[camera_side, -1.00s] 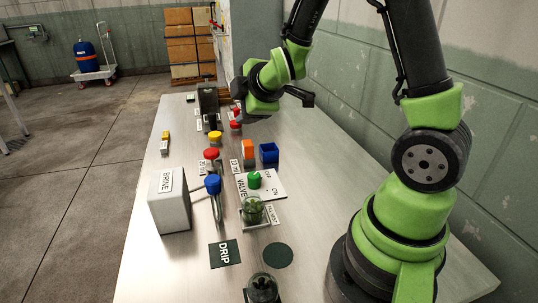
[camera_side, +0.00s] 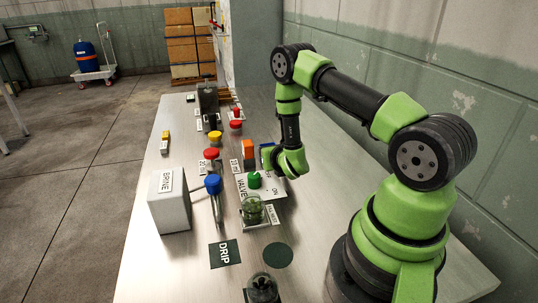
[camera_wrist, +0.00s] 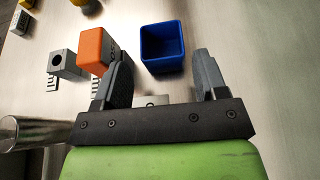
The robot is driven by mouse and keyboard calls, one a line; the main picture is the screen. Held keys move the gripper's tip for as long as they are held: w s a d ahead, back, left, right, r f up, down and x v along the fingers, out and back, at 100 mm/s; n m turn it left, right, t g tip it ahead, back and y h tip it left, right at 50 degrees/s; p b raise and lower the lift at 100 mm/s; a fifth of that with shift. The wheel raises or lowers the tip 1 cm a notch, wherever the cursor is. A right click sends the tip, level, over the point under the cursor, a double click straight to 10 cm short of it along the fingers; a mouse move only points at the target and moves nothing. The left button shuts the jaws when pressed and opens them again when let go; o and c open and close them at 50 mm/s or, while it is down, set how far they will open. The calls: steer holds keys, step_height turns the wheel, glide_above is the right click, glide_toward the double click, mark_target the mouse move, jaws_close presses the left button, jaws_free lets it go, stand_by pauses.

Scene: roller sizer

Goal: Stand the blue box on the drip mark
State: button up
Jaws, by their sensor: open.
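The blue box (camera_side: 265,150) is a small open-topped box standing on the table; in the side view my gripper (camera_side: 279,160) partly hides it. The wrist view looks down into the blue box (camera_wrist: 163,62), which appears between and just beyond the fingertips. My gripper (camera_wrist: 162,72) is open, with its fingers apart and nothing visible held between them. A dark green round mark (camera_side: 278,255) lies flat near the table's front, right of a dark square plate (camera_side: 224,253) lettered DRIP. The round mark is bare.
An orange block (camera_wrist: 91,48) stands close left of the blue box. A white VALVE panel (camera_side: 262,187) with a green knob and a glass jar (camera_side: 252,212) lie between the box and the round mark. A grey BRINE block (camera_side: 169,205) stands left.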

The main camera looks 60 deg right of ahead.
steer(key=shift+x, duration=2.95)
steer(key=shift+s, duration=0.1)
steer(key=c, duration=0.7)
steer(key=shift+r, duration=0.1)
steer(key=shift+c, duration=0.3)
